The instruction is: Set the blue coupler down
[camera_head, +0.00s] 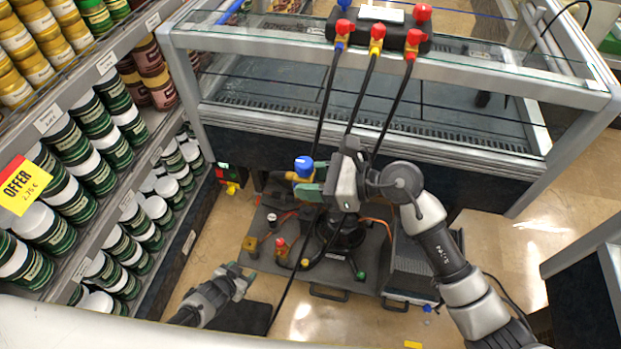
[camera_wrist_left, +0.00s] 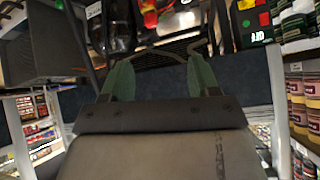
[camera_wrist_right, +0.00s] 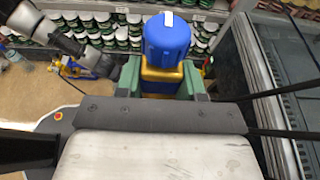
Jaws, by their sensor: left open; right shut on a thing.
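The blue coupler (camera_head: 303,167) has a blue knob on a brass body. My right gripper (camera_head: 311,190) is shut on it and holds it up above the grey cart (camera_head: 340,272) in the head view. In the right wrist view the coupler (camera_wrist_right: 167,45) stands upright between the green fingers, gripped at its brass body. My left gripper (camera_head: 246,275) is open and empty, low at the left of the cart. In the left wrist view its green fingers (camera_wrist_left: 160,78) are spread with nothing between them.
A glass-topped freezer (camera_head: 390,100) stands behind, with a black manifold (camera_head: 378,32) and hoses hanging from it. Shelves with jars (camera_head: 75,190) line the left side. A red-topped coupler (camera_head: 281,244) and a black pump (camera_head: 343,232) stand on the cart.

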